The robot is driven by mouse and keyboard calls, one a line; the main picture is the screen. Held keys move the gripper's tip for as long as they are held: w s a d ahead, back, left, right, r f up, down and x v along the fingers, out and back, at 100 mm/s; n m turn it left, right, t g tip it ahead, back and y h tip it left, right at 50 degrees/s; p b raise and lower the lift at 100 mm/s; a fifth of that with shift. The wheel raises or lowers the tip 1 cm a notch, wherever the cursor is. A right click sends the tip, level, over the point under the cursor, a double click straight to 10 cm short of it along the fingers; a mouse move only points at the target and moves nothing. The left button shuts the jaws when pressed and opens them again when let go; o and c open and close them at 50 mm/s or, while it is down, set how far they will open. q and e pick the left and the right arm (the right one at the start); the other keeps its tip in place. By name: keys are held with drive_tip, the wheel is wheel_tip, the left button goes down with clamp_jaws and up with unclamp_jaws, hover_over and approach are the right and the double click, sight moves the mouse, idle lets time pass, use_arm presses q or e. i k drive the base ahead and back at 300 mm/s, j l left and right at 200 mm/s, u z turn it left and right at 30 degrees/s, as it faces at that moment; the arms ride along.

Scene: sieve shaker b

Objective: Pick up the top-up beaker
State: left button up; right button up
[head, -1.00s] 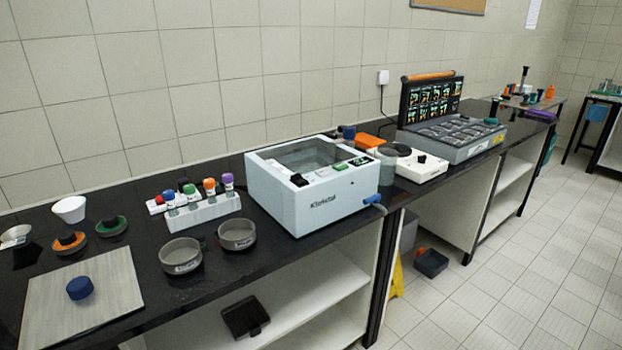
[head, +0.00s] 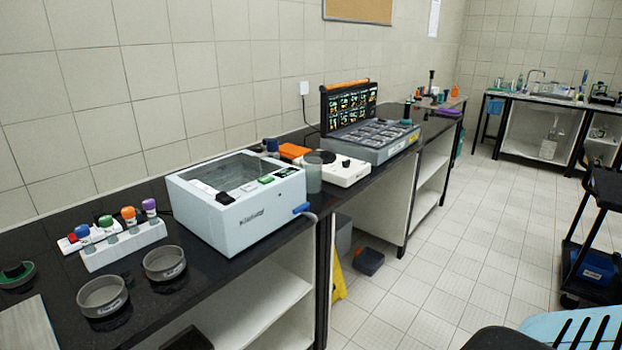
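A clear, greyish beaker (head: 313,174) stands upright on the black bench, just right of the white box-shaped bath (head: 240,228) and left of the white balance-like device (head: 345,174). I see no label on it, so I cannot tell for certain that it is the top-up beaker. Its lower part is close behind the bath's right corner. Neither of my grippers shows in the head view.
A blue hose fitting (head: 301,209) juts from the bath's right side. An orange block (head: 293,151) lies behind the beaker. Two sieve pans (head: 103,296) and a white rack (head: 122,245) stand left.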

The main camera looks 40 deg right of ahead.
sight(313, 166)
drive_tip(key=i+l+z, duration=0.25)
drive_tip(key=i+l, duration=0.4)
drive_tip(key=i+l+z, duration=0.25)
drive_tip(key=i+l, duration=0.3)
drive_tip(key=i, duration=0.2)
